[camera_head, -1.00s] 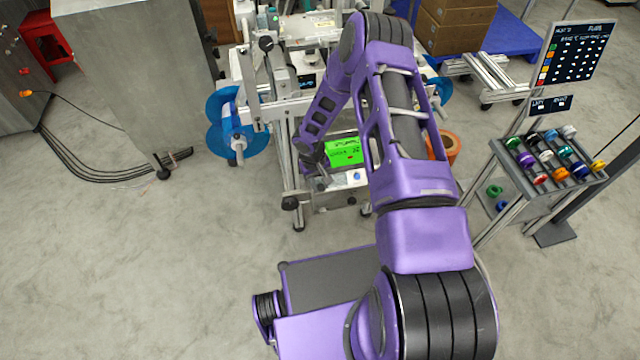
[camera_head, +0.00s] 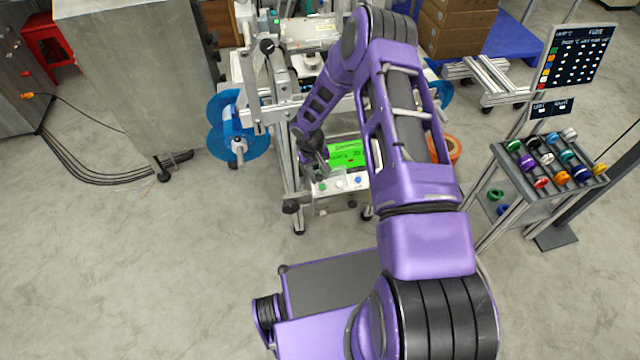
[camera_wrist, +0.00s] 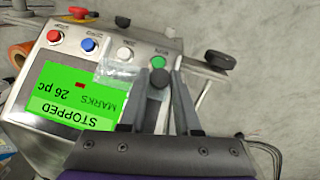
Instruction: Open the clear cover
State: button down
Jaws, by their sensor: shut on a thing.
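The control panel (camera_wrist: 50,115) has a green screen (camera_wrist: 72,97) reading "STOPPED", "MARKS" and "26 pc". The clear cover (camera_wrist: 118,76) shows in the wrist view as a see-through piece between the screen's corner and my fingers. My gripper (camera_wrist: 163,80) is shut with a dark round knob (camera_wrist: 158,78) between its fingertips. The knob seems to belong to the cover; the joint between them is not clear. In the head view my gripper (camera_head: 320,162) is at the screen's left edge.
A red button (camera_wrist: 54,36), a blue button (camera_wrist: 87,44) and a black knob (camera_wrist: 220,60) are around the panel. Blue reels (camera_head: 232,130) hang left of the machine. A rack of coloured rolls (camera_head: 550,165) stands right.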

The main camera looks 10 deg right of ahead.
jog(key=c, duration=0.6)
grip_release()
jog(key=shift+r, duration=0.15)
notch_tip(320, 180, up, 17)
jog(key=a+p, duration=0.1)
jog(key=a, duration=0.1)
jog(key=shift+s+a, duration=0.2)
